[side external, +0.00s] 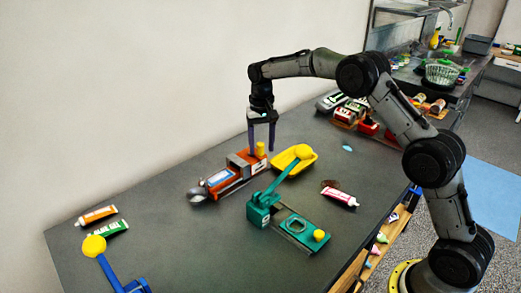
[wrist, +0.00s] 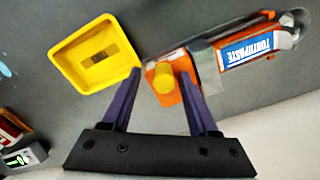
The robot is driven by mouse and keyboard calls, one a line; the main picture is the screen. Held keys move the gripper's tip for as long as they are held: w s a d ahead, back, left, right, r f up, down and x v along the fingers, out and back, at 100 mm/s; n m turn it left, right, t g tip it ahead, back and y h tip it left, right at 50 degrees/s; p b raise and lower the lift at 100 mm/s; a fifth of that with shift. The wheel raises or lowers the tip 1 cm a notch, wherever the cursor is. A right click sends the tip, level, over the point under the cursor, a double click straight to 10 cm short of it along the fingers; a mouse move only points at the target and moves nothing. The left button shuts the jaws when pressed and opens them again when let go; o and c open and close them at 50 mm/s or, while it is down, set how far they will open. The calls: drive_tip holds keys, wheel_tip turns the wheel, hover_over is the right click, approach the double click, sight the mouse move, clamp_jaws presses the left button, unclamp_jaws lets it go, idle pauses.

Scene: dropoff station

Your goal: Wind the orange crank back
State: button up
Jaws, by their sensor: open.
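The orange crank (side external: 243,165) is on a long orange and grey device on the dark table, with an upright yellow knob (side external: 260,148) at its right end. The knob (wrist: 163,77) also shows in the wrist view, standing on an orange block (wrist: 167,97). A blue and white toothpaste tube (wrist: 255,48) lies in the device's grey and orange body. My gripper (side external: 262,151) points down, with its open purple fingers on either side of the knob. In the wrist view, my gripper (wrist: 159,74) shows gaps between both fingers and the knob.
A yellow tray (wrist: 76,62) sits close beside the left finger in the wrist view. A green lever device (side external: 263,205) stands in front. Several tubes lie around, including a red and white one (side external: 342,197). A blue device with a yellow ball (side external: 94,245) is at the lower left.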

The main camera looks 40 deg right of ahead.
drive_tip(key=shift+r, duration=2.95)
drive_tip(key=shift+a, duration=0.1)
